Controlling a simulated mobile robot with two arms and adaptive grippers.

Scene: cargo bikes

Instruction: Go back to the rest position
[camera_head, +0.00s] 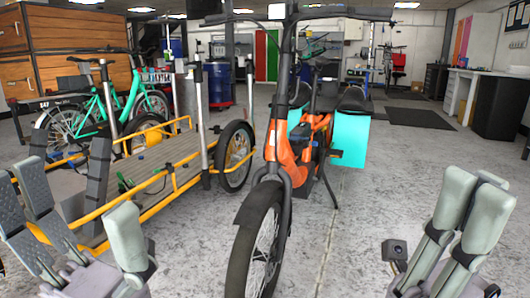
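My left gripper (80,225) is at the lower left with its grey fingers spread wide and nothing between them. It shows in front of the yellow-framed cargo bike bed. My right gripper (466,200) is at the lower right over bare floor. Its grey fingers point up close together, and I see nothing held in them. Both grippers are clear of the orange bike (290,165) that stands between them, facing me.
A yellow-framed cargo bed (180,150) stands left of the orange bike. A turquoise bike (110,105) and wooden crates (85,38) are behind it. A turquoise pannier (348,142) hangs on the orange bike. A workbench (475,90) is far right. Grey floor (390,190) is open at right.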

